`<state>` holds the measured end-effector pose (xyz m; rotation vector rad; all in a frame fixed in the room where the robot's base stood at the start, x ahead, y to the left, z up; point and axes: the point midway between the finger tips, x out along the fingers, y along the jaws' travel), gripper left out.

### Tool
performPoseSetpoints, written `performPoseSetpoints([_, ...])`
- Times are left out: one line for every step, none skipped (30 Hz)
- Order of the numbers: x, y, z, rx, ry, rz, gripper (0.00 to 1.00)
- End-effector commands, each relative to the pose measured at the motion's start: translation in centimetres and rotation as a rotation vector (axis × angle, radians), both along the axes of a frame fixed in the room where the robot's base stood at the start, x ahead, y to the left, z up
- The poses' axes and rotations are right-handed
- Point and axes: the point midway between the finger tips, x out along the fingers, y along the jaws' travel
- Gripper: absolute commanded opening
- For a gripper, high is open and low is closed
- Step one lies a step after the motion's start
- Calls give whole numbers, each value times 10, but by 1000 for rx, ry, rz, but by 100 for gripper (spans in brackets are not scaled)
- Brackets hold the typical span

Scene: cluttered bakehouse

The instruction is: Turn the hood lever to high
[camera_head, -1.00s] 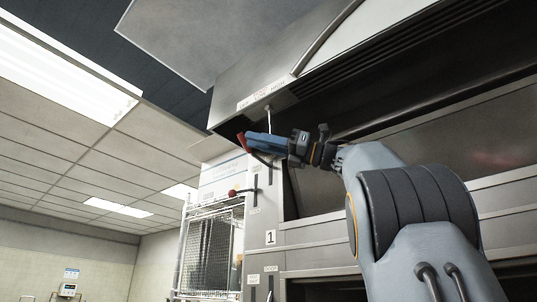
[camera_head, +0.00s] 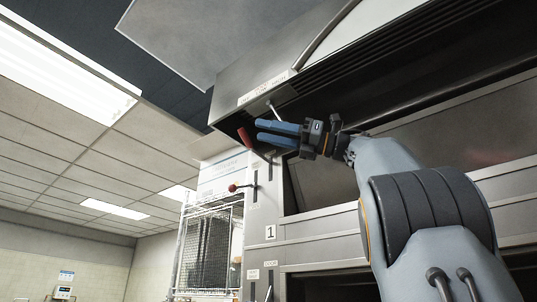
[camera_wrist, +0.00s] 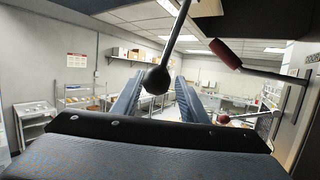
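The hood lever (camera_head: 273,110) is a thin pale rod hanging below a small label strip (camera_head: 262,90) on the hood's lower edge. In the wrist view the rod (camera_wrist: 178,32) ends in a dark ball knob (camera_wrist: 157,80), seen in front of the gap between my fingers. I cannot tell whether a finger touches it. My gripper (camera_head: 262,131) is open under the hood, its two blue fingers apart; they also show in the wrist view (camera_wrist: 158,92). In the head view the knob is hidden behind my gripper.
A red-handled lever (camera_head: 246,138) is just left of my fingertips, also in the wrist view (camera_wrist: 225,53). A red-ball lever (camera_head: 233,188) is lower, on the oven's side panel. A wire rack (camera_head: 207,250) stands left of the oven front. The hood (camera_head: 240,88) is close above.

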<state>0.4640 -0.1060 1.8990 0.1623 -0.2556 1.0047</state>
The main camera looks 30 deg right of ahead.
Motion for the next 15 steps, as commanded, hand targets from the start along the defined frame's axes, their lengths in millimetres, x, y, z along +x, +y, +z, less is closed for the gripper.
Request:
performPoseSetpoints([0,-1,-1,0,0,0,40])
performPoseSetpoints([-1,-2,-1,0,0,-1,40])
performPoseSetpoints([-2,-5,-3,0,-1,-1,40])
performPoseSetpoints([-4,-8,-4,0,0,-2,40])
performPoseSetpoints([-6,-12,-5,0,0,-2,40])
performPoseSetpoints([-8,-17,-7,1,-1,-3,40])
performPoseSetpoints([-10,-21,-9,1,0,-4,40])
performPoseSetpoints([-13,-25,-11,0,0,-5,40])
performPoseSetpoints([-17,-31,-13,0,0,-4,40])
performPoseSetpoints([-19,-35,-14,1,0,-5,40])
performPoseSetpoints([-22,-39,-15,1,0,-4,40])
performPoseSetpoints([-25,-44,-17,0,0,-4,40])
performPoseSetpoints([-27,-48,-18,0,0,-4,40])
performPoseSetpoints([-29,-51,-19,1,0,-4,40])
performPoseSetpoints([-32,-55,-20,1,0,-4,40])
